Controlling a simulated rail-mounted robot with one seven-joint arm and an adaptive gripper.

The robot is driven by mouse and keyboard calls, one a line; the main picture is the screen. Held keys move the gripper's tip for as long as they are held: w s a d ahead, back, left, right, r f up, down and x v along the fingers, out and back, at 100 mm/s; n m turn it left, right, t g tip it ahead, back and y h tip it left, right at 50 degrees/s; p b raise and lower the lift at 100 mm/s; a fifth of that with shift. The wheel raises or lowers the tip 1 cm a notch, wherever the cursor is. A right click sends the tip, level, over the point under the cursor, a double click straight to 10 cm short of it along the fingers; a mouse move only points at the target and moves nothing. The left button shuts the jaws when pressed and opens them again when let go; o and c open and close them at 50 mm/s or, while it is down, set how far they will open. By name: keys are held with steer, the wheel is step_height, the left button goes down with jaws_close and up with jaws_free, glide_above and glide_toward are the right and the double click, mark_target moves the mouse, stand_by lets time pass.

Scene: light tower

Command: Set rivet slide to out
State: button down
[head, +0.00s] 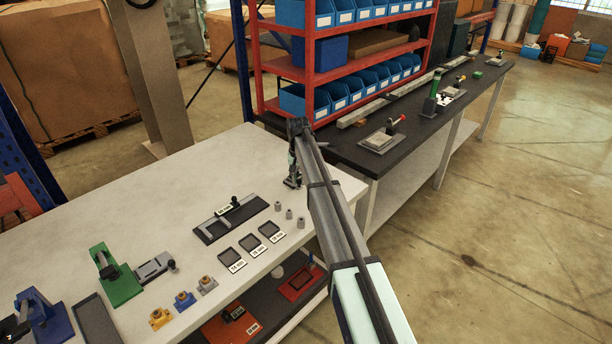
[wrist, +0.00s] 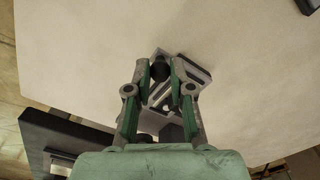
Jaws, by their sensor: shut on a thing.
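In the wrist view a small grey metal slide (wrist: 196,72) with a slotted plate lies on the white table, set at an angle; I take it for the rivet slide. Its dark knob (wrist: 159,71) stands between the fingertips of my gripper (wrist: 160,72), which is shut on it. The fingers and palm hide part of the slide, so its exact setting cannot be told. In the head view my gripper (head: 292,182) is low over the far right end of the white table, and the slide is mostly hidden there.
A dark tray (head: 210,236) with a knobbed grey slide lies nearby on the white table (head: 150,190). Several small grey cylinders (head: 289,214) stand near the front edge. A green fixture (head: 121,287) stands farther left. A dark workbench (head: 350,150) and a red shelf (head: 285,68) stand behind.

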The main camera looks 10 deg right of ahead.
steer(key=c, duration=1)
jaws_free()
steer(key=shift+s+a, duration=0.2)
steer(key=shift+a, duration=0.05)
steer(key=shift+r, duration=0.1)
steer(key=shift+w+r, duration=0.1)
steer(key=shift+r, duration=0.2)
step_height(320, 180, up, 11)
steer(key=shift+r, duration=0.1)
steer(key=shift+d, duration=0.1)
